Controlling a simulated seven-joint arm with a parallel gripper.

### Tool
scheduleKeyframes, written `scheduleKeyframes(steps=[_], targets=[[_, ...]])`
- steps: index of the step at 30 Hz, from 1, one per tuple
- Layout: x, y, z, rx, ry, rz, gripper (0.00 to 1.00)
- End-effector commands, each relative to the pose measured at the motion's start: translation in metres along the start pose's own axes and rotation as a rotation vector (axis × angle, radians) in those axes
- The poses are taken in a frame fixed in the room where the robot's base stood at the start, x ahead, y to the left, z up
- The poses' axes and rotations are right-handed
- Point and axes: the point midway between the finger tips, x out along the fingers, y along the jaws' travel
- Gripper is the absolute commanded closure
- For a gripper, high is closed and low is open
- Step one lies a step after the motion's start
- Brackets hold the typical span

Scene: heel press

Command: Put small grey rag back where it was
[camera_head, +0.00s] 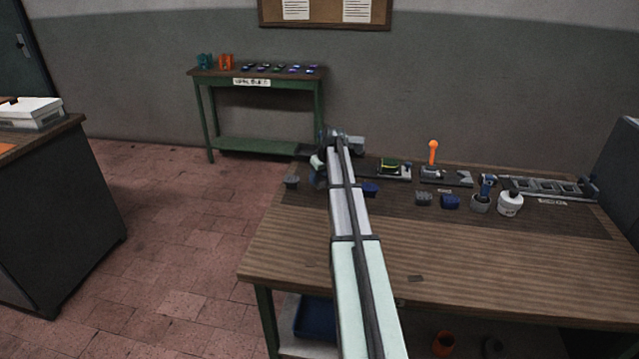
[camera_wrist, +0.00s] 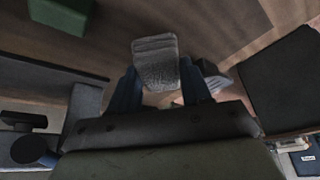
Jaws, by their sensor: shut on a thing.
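The small grey rag (camera_wrist: 156,64) shows in the wrist view as a fuzzy grey pad between the two blue fingers of my gripper (camera_wrist: 157,88). My gripper is shut on it, and the rag sticks out past the fingertips. In the head view my arm reaches over the workbench (camera_head: 440,255) toward its back left corner, and its links hide most of the gripper and the rag. A small grey pad (camera_head: 291,182) shows at the left end of the dark mat (camera_head: 560,215); I cannot tell whether it is the held rag.
A green side table (camera_head: 262,148) stands behind. The bench front is mostly clear.

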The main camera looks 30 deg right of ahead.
Motion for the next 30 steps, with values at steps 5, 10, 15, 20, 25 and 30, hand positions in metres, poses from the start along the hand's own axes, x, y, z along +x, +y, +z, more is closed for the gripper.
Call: scheduleKeyframes(steps=[5,10,15,20,25,30], targets=[[0.021,0.000,0.009,0.000,-0.001,-0.001,0.85],[0.025,0.000,0.010,0.000,0.001,0.000,0.85],[0.025,0.000,0.010,0.000,0.001,0.000,0.85],[0.027,0.000,0.011,0.000,0.001,0.000,0.48],[0.027,0.000,0.011,0.001,0.000,0.000,0.32],[0.027,0.000,0.011,0.001,0.000,0.000,0.27]])
